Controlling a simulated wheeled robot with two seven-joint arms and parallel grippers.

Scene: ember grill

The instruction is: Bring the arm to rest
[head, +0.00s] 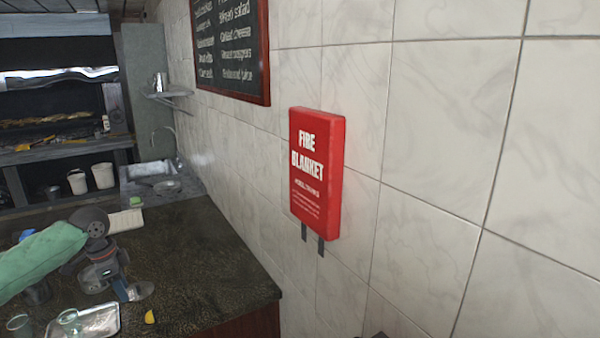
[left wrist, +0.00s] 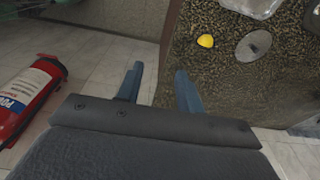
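My left arm, in a green sleeve, reaches in from the left of the head view over the dark stone counter (head: 205,255). Its gripper (head: 131,290) is above the counter, near the counter's front part. In the left wrist view the two blue fingers of the left gripper (left wrist: 160,84) stand apart with nothing between them. The floor and the counter's side show beyond them. My right gripper is in neither view.
A metal tray (head: 98,324), a glass (head: 69,321) and a yellow piece (head: 150,316) are on the counter near the left gripper. A red fire blanket case (head: 318,175) hangs on the tiled wall. A red extinguisher (left wrist: 28,98) shows low at left in the wrist view.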

